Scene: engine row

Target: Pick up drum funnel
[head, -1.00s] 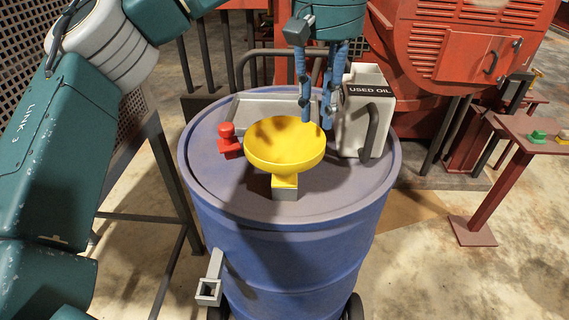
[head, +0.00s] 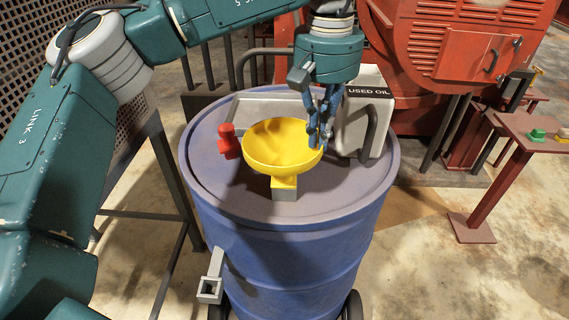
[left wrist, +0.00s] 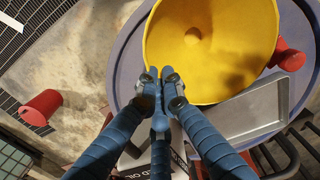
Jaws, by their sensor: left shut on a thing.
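The yellow drum funnel (head: 268,153) sits on top of the blue drum (head: 290,240), its wide bowl facing up. My left gripper (head: 318,138) reaches down from above and is shut on the right rim of the funnel. In the left wrist view the blue fingers (left wrist: 162,82) close together at the rim of the funnel (left wrist: 215,40). My right gripper is not in view.
A grey "USED OIL" can (head: 365,115) stands close to the right of the gripper. A red plug-like piece (head: 228,140) is left of the funnel. A grey tray (head: 250,103) lies behind it. A red stand (head: 500,165) is at the right.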

